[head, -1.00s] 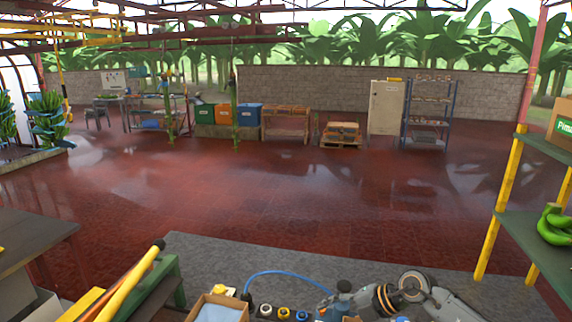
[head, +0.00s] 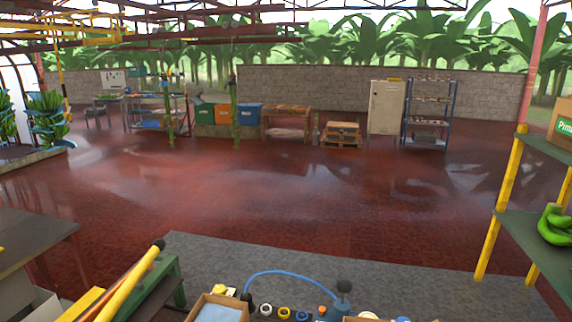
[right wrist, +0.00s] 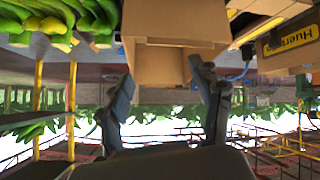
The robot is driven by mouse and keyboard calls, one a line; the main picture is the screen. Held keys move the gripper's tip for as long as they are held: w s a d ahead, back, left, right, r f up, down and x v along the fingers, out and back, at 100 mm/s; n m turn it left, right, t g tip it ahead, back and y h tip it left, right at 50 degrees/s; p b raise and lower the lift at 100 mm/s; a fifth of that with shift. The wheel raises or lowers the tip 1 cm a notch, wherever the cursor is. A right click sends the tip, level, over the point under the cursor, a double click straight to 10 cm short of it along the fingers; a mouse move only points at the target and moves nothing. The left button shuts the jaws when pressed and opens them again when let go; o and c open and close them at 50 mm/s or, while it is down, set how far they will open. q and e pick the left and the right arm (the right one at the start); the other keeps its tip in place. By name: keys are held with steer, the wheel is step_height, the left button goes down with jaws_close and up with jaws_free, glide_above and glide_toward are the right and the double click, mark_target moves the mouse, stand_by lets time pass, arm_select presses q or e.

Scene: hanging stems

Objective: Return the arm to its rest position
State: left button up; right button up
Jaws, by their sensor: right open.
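My right gripper (right wrist: 165,100) shows in the right wrist view with its two dark fingers spread apart. No object is held between the fingers. A brown cardboard box (right wrist: 160,68) lies behind the fingers in that view, and I cannot tell its distance. The right wrist picture appears upside down, with the plants and bright sky low in it. Neither arm nor gripper shows in the head view now.
Green bananas (head: 553,226) lie on a shelf with yellow posts (head: 500,200) at the right. A cardboard box (head: 218,308), a blue hose (head: 290,273) and several small items are at the bottom. A dark table (head: 35,235) stands left. The red floor (head: 270,200) ahead is largely clear.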

steer(key=s+f+g+y, duration=0.1)
steer(key=s+f+g, duration=0.15)
steer(key=s, duration=0.55)
steer(key=s+f+g, duration=0.2)
steer(key=s+g, duration=0.2)
steer(key=s, duration=0.3)
step_height(320, 180, down, 36)
steer(key=s+g+b, duration=0.1)
steer(key=s+b, duration=0.2)
steer(key=b, duration=0.6)
steer(key=s+d+f+b, duration=0.1)
steer(key=s+f+b, duration=0.2)
steer(key=s+f, duration=0.5)
steer(key=s+d+f+g+b, duration=0.1)
steer(key=s+d+f+b, duration=0.1)
steer(key=s+f, duration=0.6)
step_height(320, 180, down, 5)
steer(key=shift+f+b, duration=0.1)
steer(key=shift+b, duration=0.35)
